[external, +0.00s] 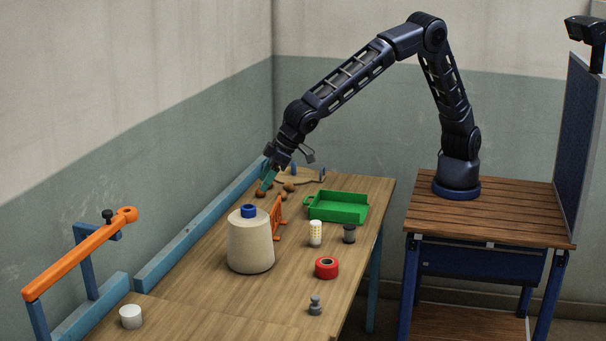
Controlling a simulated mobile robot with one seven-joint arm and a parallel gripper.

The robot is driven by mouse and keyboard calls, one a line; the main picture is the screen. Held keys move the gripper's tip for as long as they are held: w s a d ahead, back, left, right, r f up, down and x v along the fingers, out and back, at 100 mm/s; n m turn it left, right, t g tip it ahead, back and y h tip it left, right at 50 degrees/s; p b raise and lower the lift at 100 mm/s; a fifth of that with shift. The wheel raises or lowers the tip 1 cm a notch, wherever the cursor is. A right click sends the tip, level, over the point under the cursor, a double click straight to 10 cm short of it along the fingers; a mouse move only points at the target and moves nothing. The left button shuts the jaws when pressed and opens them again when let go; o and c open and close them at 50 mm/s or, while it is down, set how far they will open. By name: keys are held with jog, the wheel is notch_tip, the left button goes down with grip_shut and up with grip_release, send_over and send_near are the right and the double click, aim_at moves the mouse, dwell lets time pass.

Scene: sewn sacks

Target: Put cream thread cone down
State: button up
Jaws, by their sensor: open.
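The cream thread cone (250,245), large with a blue top, stands upright on the wooden table (190,290) near its left side. My gripper (267,181) is open, with teal fingers pointing down. In the picture it is above and a little right of the cone's top, over the far part of the table, and apart from the cone. Small brown round things lie close to the fingertips; whether the fingers touch any of them I cannot tell.
A green tray (338,220), an orange rack (278,217), a white-yellow cylinder (315,233), a dark cup (349,234), a red tape roll (327,267) and a grey weight (315,305) stand right of the cone. A white cylinder (131,316) stands at the near left.

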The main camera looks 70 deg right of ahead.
jog(key=shift+v, duration=1.2)
jog(key=shift+d, duration=0.1)
jog(key=w+d+r+m, duration=0.1)
jog(key=d+r, duration=0.3)
jog(key=d, duration=0.6)
jog(key=d+r+m, duration=0.1)
jog(key=d+r, duration=0.3)
jog(key=d, duration=0.7)
jog(key=w+d+r, duration=0.1)
jog(key=d+r, duration=0.3)
jog(key=d, duration=0.6)
jog(key=s+d+r+m, duration=0.1)
jog(key=s+d, duration=0.4)
jog(key=d, duration=0.3)
jog(key=s+d+r+g+h, duration=0.1)
jog(key=s+d+r, duration=0.1)
jog(key=s+d, duration=0.55)
jog(key=s+d+r+m, duration=0.1)
jog(key=s+d, duration=0.2)
jog(key=d, duration=0.6)
jog(key=s+d+f, duration=0.2)
jog(key=s+d, duration=0.2)
jog(key=s, duration=0.4)
jog(key=s+d+f+h, duration=0.1)
jog(key=s+d, duration=0.3)
jog(key=s, duration=0.4)
jog(key=shift+d+f+m, duration=0.3)
jog(key=shift+d+f, duration=0.05)
jog(key=shift+f, duration=0.5)
